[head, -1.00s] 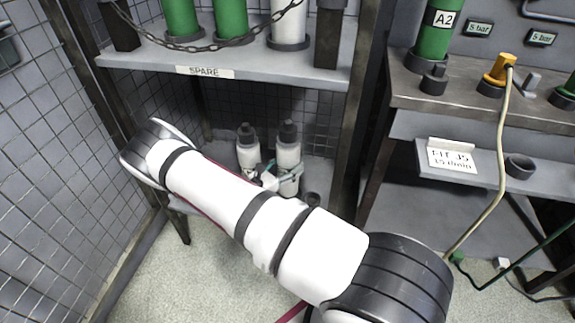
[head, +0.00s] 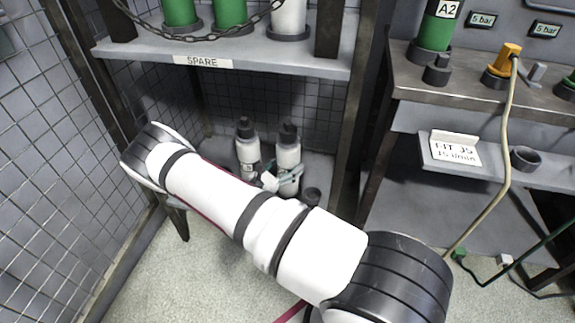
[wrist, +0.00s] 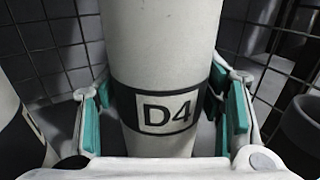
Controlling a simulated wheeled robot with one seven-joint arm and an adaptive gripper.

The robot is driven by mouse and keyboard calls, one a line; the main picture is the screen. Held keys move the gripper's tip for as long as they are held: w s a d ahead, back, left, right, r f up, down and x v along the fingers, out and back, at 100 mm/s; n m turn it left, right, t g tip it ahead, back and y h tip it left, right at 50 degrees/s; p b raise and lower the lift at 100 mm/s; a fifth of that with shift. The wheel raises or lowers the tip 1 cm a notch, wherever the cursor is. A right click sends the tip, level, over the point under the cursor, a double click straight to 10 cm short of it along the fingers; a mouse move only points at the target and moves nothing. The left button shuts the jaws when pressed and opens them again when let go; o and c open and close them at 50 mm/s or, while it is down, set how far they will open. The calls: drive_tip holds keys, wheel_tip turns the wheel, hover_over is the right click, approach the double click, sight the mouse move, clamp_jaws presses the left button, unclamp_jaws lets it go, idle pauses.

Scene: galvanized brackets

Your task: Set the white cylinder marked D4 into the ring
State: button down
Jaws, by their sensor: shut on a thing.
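The white cylinder marked D4 (wrist: 168,50) stands between my gripper's teal pads (wrist: 163,112) in the wrist view. Its dark band with the D4 label faces the camera. In the head view it is the right one of two white bottles with black tops (head: 288,152), on the lower shelf. My gripper (head: 286,182) is shut around its lower part, partly hidden by my arm. A dark empty ring (head: 524,159) sits on the ledge at right, beside a white card. Another dark ring (head: 312,196) is on the lower shelf just right of the cylinder, also in the wrist view (wrist: 302,125).
A second white cylinder (head: 247,152) stands close on the left. The SPARE shelf (head: 275,57) with chained cylinders overhangs above. A dark post (head: 350,130) separates the rack from the right bench. A mesh wall (head: 45,170) is at left. A beige hose (head: 500,180) hangs before the ledge.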

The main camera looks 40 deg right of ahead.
drive_tip(key=shift+c, duration=1.8)
unclamp_jaws()
drive_tip(key=shift+f, duration=0.1)
drive_tip(key=shift+f, duration=0.2)
drive_tip(key=s+a, duration=0.2)
drive_tip(key=a, duration=0.9)
drive_tip(key=shift+a+r, duration=0.15)
drive_tip(key=shift+a, duration=0.25)
